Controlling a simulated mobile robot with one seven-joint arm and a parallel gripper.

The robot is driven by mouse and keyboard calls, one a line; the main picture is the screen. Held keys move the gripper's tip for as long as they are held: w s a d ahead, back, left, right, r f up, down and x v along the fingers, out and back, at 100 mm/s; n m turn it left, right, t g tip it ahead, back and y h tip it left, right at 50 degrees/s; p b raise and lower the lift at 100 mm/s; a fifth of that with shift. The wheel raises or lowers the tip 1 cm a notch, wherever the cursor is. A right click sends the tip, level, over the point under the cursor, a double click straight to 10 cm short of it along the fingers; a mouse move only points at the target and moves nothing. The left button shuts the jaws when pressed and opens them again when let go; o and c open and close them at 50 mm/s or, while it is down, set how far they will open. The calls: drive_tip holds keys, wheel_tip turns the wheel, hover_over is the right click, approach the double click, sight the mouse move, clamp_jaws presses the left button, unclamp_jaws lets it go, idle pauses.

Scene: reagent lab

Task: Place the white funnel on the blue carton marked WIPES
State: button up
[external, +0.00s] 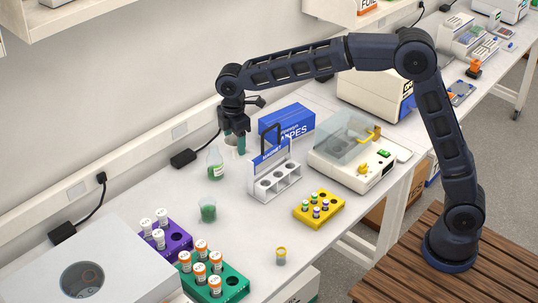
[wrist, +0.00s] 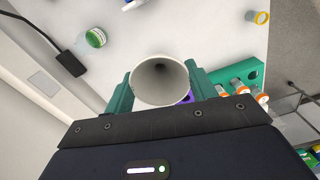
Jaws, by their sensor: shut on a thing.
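The white funnel (wrist: 160,80) is between the two green fingers of my gripper (wrist: 158,92) in the wrist view, its wide round mouth facing the camera. In the external view my gripper (external: 236,146) is over the back of the bench, shut on the funnel, which is mostly hidden behind the fingers and arm. The blue carton marked WIPES (external: 287,123) stands on the bench just to the right of my gripper, apart from it. Its top is partly visible; the white rack's handle covers part of its front.
A white rack (external: 275,180) with a dark handle stands in front of the carton. A balance with a clear cover (external: 343,140) is to its right. Yellow (external: 320,208), purple (external: 176,240) and green (external: 232,272) racks hold tubes.

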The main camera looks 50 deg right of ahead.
drive_tip(key=w+d+r+m, duration=0.2)
drive_tip(key=w+d, duration=0.3)
drive_tip(key=d, duration=0.9)
drive_tip(key=w+d+r+m, duration=0.25)
drive_tip(key=w+d, duration=0.35)
drive_tip(key=d, duration=0.8)
drive_tip(key=w+d+r+m, duration=0.2)
drive_tip(key=w+d, duration=0.3)
drive_tip(key=d, duration=0.9)
hover_over(288, 114)
wheel_tip(288, 114, down, 20)
drive_tip(key=shift+s+a+r, duration=0.1)
drive_tip(key=shift+r, duration=0.15)
drive_tip(key=o, duration=0.9)
drive_tip(key=shift+f, duration=0.1)
drive_tip(key=shift+c, duration=0.2)
drive_tip(key=shift+o, duration=0.5)
